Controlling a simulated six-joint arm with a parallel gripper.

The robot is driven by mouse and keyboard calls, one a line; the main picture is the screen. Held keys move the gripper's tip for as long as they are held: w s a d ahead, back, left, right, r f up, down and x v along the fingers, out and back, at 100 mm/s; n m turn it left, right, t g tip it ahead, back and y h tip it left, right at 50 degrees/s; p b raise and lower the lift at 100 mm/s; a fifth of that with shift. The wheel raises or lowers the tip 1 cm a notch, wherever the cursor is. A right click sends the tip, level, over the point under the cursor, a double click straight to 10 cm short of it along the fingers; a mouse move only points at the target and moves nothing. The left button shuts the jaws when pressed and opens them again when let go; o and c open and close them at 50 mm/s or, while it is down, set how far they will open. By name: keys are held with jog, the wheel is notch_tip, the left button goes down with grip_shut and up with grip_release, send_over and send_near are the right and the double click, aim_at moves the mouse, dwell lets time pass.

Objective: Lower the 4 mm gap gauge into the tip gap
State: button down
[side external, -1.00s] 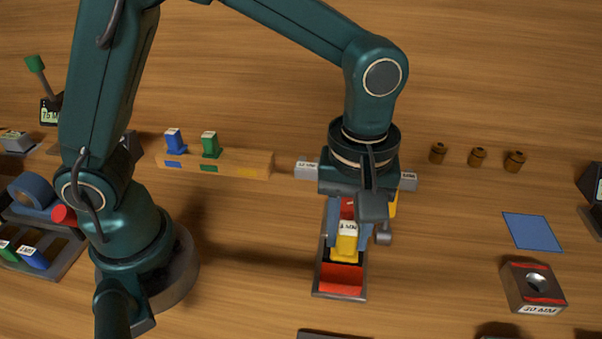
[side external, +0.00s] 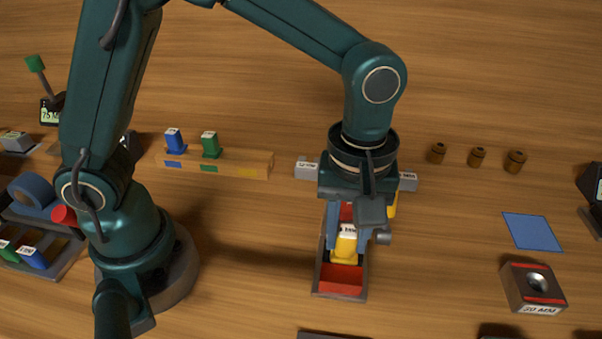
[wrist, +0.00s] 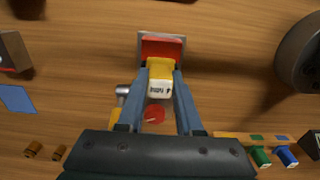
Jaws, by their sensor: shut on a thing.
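The yellow 4 mm gap gauge (side external: 345,245) is upright between the fingers of my gripper (side external: 346,238), which is shut on it. In the wrist view the gauge (wrist: 160,72) shows its "4 MM" label between the two blue-grey fingers (wrist: 162,82). Below it is a grey open-topped duct fixture (side external: 318,276) with a red block (side external: 341,279) at its near end. Another red part (side external: 346,212) shows behind the gauge, partly covered by my gripper. The gauge is over the space between the red parts. Its lower end and the gap itself are hidden, so I cannot tell how deep it sits.
A wooden rack (side external: 258,164) at the left holds a blue gauge (side external: 174,141) and a green gauge (side external: 210,144); its yellow-marked place is empty. A grey bar (side external: 307,170) lies behind my gripper. A blue square (side external: 532,231) and a bored metal block (side external: 532,287) are at the right.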

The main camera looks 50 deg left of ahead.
jog(key=shift+f, duration=1.05)
dwell(0.4)
dwell(0.5)
jog(key=c, duration=0.5)
grip_release()
